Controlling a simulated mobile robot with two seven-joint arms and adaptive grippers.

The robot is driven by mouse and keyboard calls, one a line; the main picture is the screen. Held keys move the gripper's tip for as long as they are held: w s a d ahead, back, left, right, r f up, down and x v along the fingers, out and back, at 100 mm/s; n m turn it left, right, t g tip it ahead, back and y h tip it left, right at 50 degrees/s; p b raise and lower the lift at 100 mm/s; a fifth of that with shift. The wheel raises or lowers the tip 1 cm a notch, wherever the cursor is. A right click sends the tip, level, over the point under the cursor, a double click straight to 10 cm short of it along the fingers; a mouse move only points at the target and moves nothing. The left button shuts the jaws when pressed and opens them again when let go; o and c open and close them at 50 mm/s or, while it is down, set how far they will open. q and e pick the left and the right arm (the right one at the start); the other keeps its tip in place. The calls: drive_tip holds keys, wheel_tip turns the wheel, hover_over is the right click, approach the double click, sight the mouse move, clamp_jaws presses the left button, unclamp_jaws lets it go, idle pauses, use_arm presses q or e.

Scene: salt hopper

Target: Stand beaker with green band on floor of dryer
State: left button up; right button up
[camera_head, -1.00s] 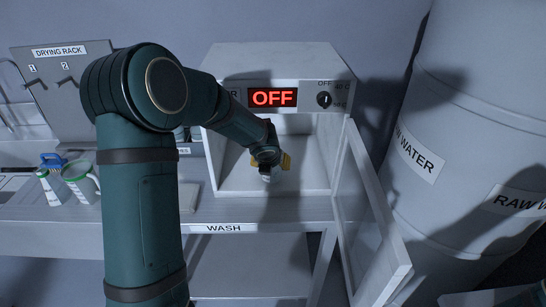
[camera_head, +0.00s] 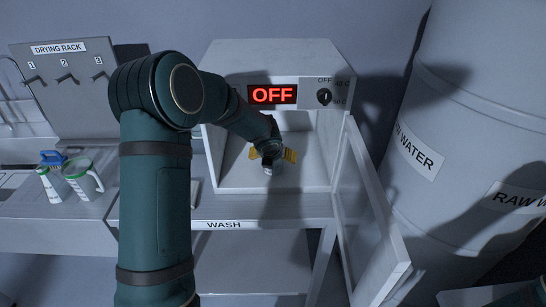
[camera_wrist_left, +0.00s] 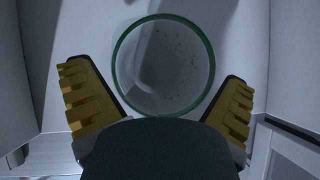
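A clear round beaker with a green band (camera_wrist_left: 163,68) shows in the left wrist view, seen from above against a pale surface. My left gripper (camera_head: 273,155) is inside the open dryer (camera_head: 322,165). Its yellow-padded fingers are spread on either side of the beaker, with visible gaps, so it is open and not gripping. The beaker appears upright; whether its base rests fully on the dryer floor is hard to tell. My right gripper is out of view.
The dryer door (camera_head: 375,225) stands open at the right, near the raw water tank (camera_head: 440,110). The dryer display (camera_head: 273,94) reads OFF. A green-marked jug (camera_head: 82,180), a green-banded container (camera_head: 52,186) and a blue brush (camera_head: 52,158) are on the bench at left.

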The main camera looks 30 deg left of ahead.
use_arm(q)
drive_tip(key=shift+r, duration=0.2)
drive_tip(key=s+d+r+b, duration=0.1)
drive_tip(key=s+d+r, duration=0.15)
drive_tip(key=s, duration=0.45)
drive_tip(key=s+d+r+b, duration=0.1)
drive_tip(key=s+d+r, duration=0.15)
drive_tip(key=s, duration=0.45)
drive_tip(key=s+d+f+n+g+h, duration=0.1)
drive_tip(key=s+d+f+n+h, duration=0.1)
drive_tip(key=s+d+f+n, duration=0.2)
drive_tip(key=s+d+f+n+g+h, duration=0.2)
drive_tip(key=s+d+f+n, duration=0.3)
drive_tip(key=d+f+n, duration=0.4)
drive_tip(key=s+d+f+n+g+h, duration=0.1)
drive_tip(key=s+d+f+n, duration=0.4)
drive_tip(key=f+n, duration=0.9)
drive_tip(key=d+n+h, duration=0.1)
drive_tip(key=d+n, duration=0.1)
drive_tip(key=n, duration=0.4)
drive_tip(key=shift+d+n+g, duration=0.3)
drive_tip(key=shift+d+g, duration=0.05)
drive_tip(key=shift+g, duration=0.05)
